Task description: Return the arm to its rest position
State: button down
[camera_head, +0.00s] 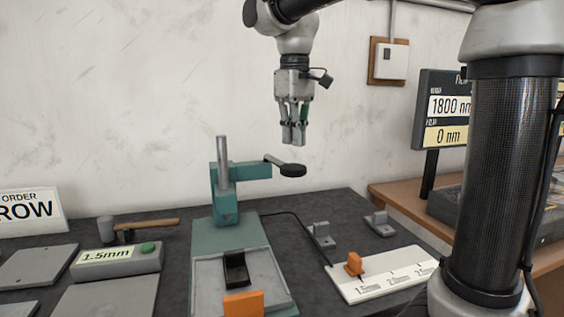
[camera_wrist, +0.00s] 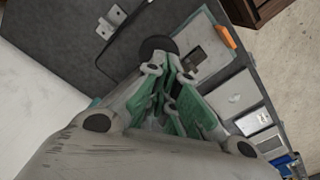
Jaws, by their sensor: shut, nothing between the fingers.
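My gripper (camera_head: 294,136) hangs in the air with its fingers pointing down, above the teal press and in front of the white wall. Its fingers are shut and nothing is held between them. In the wrist view my gripper (camera_wrist: 172,82) shows green pads and grey links from above. The teal press (camera_head: 226,207) stands on the dark bench below, with a vertical grey post and a side arm that ends in a round black pad (camera_head: 292,170). My gripper is above this pad and apart from it.
A black block (camera_head: 236,269) and an orange block (camera_head: 243,303) are on the press base. A white scale plate (camera_head: 385,275) with an orange slider (camera_head: 354,263) lies to the right. A hammer (camera_head: 106,229) and a 1.5mm box (camera_head: 117,260) are left. A display (camera_head: 441,108) stands right.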

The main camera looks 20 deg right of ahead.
jog(key=shift+d, duration=0.1)
dwell(0.3)
jog(key=s+d+f+m+t, duration=0.2)
jog(key=s+d+f, duration=0.4)
jog(key=s, duration=0.3)
jog(key=s+d+f+m+t, duration=0.2)
jog(key=s+d+f+m, duration=0.2)
jog(key=s+d+f, duration=0.2)
jog(key=s+d, duration=0.2)
jog(key=s, duration=0.2)
jog(key=shift+d+f, duration=0.25)
jog(key=shift+d, duration=0.1)
